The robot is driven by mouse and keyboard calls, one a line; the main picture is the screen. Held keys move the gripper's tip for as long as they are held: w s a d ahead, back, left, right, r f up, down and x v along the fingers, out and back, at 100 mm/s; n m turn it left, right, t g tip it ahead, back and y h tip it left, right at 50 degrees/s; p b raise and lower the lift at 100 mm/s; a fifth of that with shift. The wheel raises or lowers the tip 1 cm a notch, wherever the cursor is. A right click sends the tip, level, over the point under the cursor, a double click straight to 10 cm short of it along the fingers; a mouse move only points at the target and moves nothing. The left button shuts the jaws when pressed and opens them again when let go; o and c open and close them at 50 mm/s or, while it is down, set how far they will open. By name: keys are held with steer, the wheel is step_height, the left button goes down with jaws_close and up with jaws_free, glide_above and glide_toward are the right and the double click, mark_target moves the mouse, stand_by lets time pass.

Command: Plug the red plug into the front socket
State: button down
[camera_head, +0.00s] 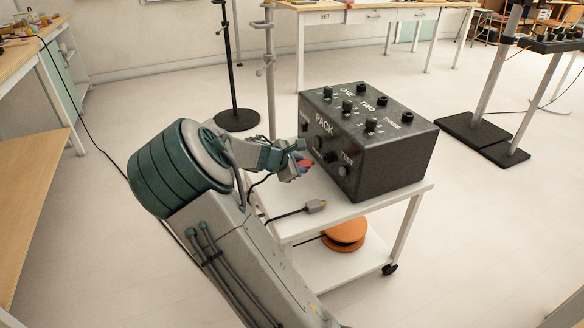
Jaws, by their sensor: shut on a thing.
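A black box marked PACK (385,165) sits on the top of a white cart (380,207). Its front face, turned to my arm, has a few round dark fittings (330,156) and the word TEST; I cannot tell whether each is a socket or a knob. My gripper (299,163) is shut on the red plug (306,165), close in front of that face at its left part.
Several knobs stand on the box's top. An orange reel (345,234) is on the cart's lower shelf. A black-based stand (237,120) is behind. Floor right of the cart is clear.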

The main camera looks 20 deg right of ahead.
mark_target(312, 162)
steer(key=shift+d, duration=1.45)
steer(key=shift+a, duration=0.1)
steer(key=shift+d+r, duration=0.15)
steer(key=shift+d, duration=0.05)
steer(key=shift+d, duration=1.2)
stand_by(3.3)
steer(key=c, duration=1.1)
jaws_free()
steer(key=shift+d, duration=0.15)
steer(key=shift+o, duration=0.2)
steer(key=shift+a, duration=0.2)
steer(key=shift+a+r, duration=0.15)
steer(key=shift+a, duration=0.05)
steer(key=p+v, duration=0.4)
steer(key=v, duration=0.9)
